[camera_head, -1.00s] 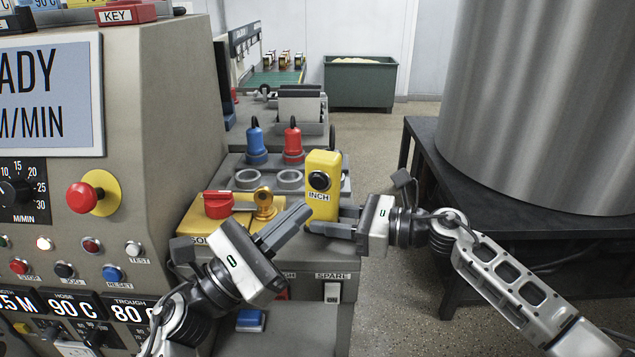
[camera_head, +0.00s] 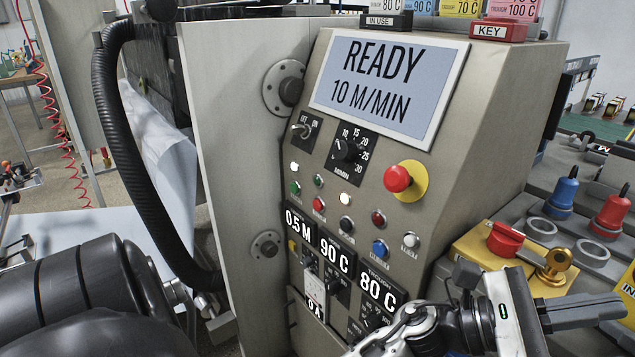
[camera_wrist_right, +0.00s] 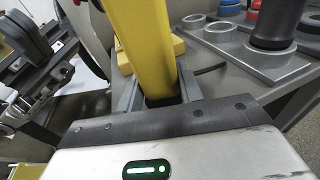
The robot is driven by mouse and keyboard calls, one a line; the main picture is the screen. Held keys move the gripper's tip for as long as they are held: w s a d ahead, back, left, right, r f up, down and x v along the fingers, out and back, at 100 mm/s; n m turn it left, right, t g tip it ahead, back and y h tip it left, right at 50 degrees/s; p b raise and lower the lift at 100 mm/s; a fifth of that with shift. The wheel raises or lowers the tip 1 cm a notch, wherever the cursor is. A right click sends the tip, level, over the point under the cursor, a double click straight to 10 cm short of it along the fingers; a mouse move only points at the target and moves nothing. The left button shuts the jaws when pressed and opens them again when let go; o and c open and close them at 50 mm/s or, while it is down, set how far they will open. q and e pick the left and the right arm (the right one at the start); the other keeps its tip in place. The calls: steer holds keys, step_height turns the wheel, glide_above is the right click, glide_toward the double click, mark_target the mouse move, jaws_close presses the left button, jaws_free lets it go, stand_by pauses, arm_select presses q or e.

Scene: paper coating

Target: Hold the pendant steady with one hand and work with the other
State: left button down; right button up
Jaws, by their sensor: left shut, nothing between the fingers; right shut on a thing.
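The yellow pendant marked INCH (camera_head: 628,290) shows only in part at the right edge of the head view. In the right wrist view the pendant (camera_wrist_right: 145,45) stands between the fingers of my right gripper (camera_wrist_right: 160,98), which is shut on it. The right gripper is outside the head view. My left gripper (camera_head: 595,310) is shut and empty, low at the right of the head view, in front of the yellow box and close to the pendant. I cannot tell whether it touches the pendant.
The control panel (camera_head: 440,200) fills the middle, with a READY 10 M/MIN screen (camera_head: 390,78) and a red stop button (camera_head: 398,178). The yellow box (camera_head: 485,250) bears a red knob (camera_head: 505,238) and brass key (camera_head: 552,265). Blue (camera_head: 565,190) and red (camera_head: 610,212) plugs stand behind.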

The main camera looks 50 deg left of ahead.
steer(key=o, duration=0.8)
steer(key=shift+o, duration=0.2)
